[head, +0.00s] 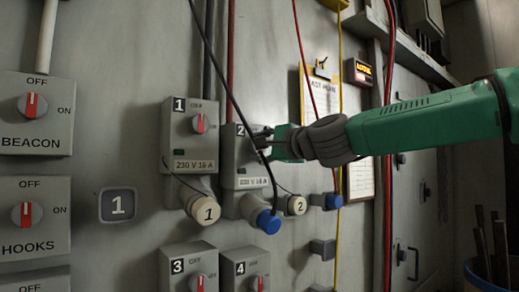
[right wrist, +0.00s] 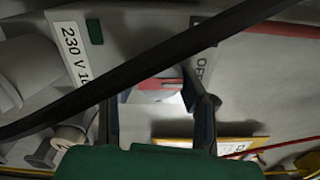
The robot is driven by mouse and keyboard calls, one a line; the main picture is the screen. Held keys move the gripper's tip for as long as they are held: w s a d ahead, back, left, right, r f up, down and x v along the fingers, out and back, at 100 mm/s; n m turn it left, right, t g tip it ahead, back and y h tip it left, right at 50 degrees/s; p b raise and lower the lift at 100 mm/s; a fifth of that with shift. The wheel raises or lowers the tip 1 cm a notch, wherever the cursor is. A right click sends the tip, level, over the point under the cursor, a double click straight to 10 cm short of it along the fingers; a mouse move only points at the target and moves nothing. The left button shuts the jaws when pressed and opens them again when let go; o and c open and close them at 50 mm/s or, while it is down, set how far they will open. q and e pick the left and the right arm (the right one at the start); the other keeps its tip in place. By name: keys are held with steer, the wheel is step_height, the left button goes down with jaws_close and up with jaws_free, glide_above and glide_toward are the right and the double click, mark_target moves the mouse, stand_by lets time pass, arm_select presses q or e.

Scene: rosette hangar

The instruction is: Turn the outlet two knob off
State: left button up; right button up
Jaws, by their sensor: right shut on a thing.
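The outlet two box (head: 238,158) is grey, marked 2 and 230 V 16 A, and sits on the wall in the head view. My right gripper (head: 264,139) reaches it from the right and covers its knob there. In the right wrist view the outlet two knob (right wrist: 158,84), pale with a red stripe, is between the two dark fingers of my right gripper (right wrist: 157,108), which is shut on it. The word beside it is partly covered by a finger, so the knob's setting is hard to read. My left gripper is not in view.
A black cable (head: 226,80) crosses in front of outlet two to a blue plug (head: 268,222) below it; it also crosses the right wrist view (right wrist: 150,68). Outlet one (head: 183,145) is close on the left. Outlets three (head: 180,258) and four (head: 240,258) are below.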

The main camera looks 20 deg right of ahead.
steer(key=shift+f, duration=0.35)
steer(key=o, duration=1.2)
steer(key=shift+c, duration=0.2)
steer(key=shift+w+r, duration=0.1)
steer(key=shift+w, duration=0.05)
steer(key=v, duration=1.2)
